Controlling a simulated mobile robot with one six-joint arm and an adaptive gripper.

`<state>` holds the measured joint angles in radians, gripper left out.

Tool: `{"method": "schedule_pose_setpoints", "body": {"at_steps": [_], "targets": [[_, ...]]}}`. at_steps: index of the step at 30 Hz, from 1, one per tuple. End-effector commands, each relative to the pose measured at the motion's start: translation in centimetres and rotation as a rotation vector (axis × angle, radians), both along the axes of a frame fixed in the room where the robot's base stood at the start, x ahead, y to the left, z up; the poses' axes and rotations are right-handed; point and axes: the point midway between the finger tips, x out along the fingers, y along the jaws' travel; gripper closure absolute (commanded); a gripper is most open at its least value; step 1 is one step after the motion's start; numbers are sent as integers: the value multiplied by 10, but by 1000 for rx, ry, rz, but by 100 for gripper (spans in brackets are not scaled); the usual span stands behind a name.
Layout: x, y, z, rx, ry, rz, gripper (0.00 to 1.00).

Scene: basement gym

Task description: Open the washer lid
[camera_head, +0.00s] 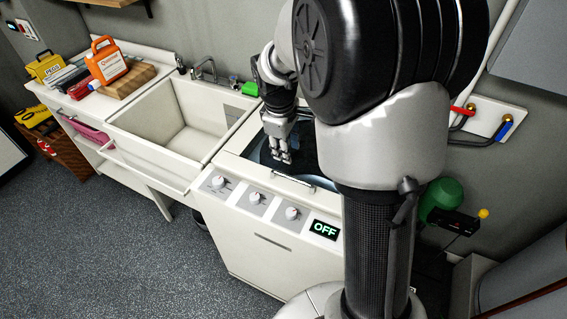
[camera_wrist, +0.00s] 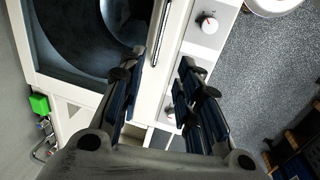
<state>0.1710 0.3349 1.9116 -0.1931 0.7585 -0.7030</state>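The white washer (camera_head: 268,252) stands in the middle of the head view, with knobs and an "OFF" display on its front panel. Its dark, glassy lid (camera_head: 318,162) lies flat on top and looks closed; my arm hides part of it. A slim bar handle (camera_head: 293,182) runs along the lid's front edge. My gripper (camera_head: 280,157) points down above the lid, behind the handle. In the wrist view my gripper (camera_wrist: 163,68) is open and empty, and the pale metal handle (camera_wrist: 184,88) shows between and beyond the fingers. I see no contact.
A white sink (camera_head: 178,125) adjoins the washer on the left. A wooden board (camera_head: 128,80) and an orange jug (camera_head: 106,62) sit on the counter beyond it. Hose taps (camera_head: 490,118) are on the wall at right. The floor in front is clear.

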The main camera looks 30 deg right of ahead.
Motion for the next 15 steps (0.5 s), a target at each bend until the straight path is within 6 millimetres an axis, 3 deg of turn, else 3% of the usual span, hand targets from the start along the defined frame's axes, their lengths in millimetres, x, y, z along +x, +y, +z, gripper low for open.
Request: {"method": "schedule_pose_setpoints", "body": {"at_steps": [3,15], "targets": [[2,-4,-30,1,5,-2,69],[12,-17,-113,1,3,-2,69]]}}
